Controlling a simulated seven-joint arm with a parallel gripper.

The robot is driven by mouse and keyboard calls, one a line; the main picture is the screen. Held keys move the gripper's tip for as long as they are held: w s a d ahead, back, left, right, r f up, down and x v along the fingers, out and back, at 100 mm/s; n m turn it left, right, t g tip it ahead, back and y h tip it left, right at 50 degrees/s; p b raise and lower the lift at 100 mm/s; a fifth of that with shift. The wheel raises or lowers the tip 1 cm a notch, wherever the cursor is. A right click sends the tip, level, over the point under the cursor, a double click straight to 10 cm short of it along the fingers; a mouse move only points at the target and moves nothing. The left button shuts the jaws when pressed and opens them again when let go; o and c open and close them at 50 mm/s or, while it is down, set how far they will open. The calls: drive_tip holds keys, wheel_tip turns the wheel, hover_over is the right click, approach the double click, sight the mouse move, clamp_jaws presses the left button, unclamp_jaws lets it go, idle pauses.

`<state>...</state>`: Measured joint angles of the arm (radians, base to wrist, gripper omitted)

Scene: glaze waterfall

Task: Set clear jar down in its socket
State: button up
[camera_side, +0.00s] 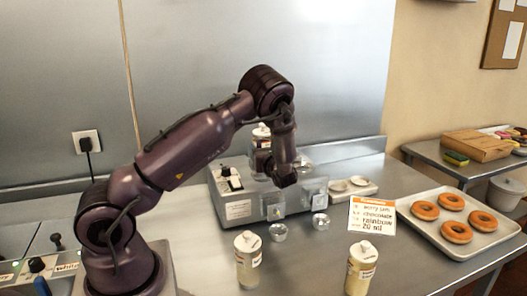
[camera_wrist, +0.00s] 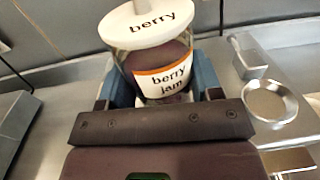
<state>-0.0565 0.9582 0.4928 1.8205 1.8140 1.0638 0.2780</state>
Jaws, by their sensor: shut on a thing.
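In the side view, the jar's white lid and label (camera_side: 261,134) show behind my forearm, over the grey machine (camera_side: 238,207). My gripper is mostly hidden there by my own wrist. An empty round metal ring (camera_wrist: 270,101) lies right of the jar in the wrist view. The jar's base is hidden, so I cannot tell whether it touches anything.
Two white-lidded jars (camera_side: 248,262) (camera_side: 362,270) stand in front on the steel counter. A recipe card (camera_side: 372,216) and a tray (camera_side: 418,236) of doughnuts are at right. The metal wall is behind.

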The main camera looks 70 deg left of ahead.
drive_tip(key=shift+f, duration=0.95)
idle(1.3)
drive_tip(key=o, duration=1.3)
drive_tip(key=shift+f, duration=0.1)
drive_tip(key=shift+c, duration=0.2)
drive_tip(key=shift+d, duration=0.1)
drive_tip(key=d, duration=1.2)
drive_tip(key=s+d+n+g+h, duration=0.5)
drive_tip(key=s+d+n+h, duration=0.4)
drive_tip(key=s+n, duration=0.25)
drive_tip(key=s+d+r+n+t+h, duration=0.3)
drive_tip(key=d+r, duration=0.3)
drive_tip(key=r, duration=0.2)
drive_tip(key=s+d+r+n+t+h, duration=0.3)
drive_tip(key=d+r+t+h, duration=0.3)
drive_tip(key=r, duration=0.3)
drive_tip(key=shift+d+n+t, duration=0.3)
drive_tip(key=shift+d+n, duration=0.25)
drive_tip(key=shift+d, duration=0.1)
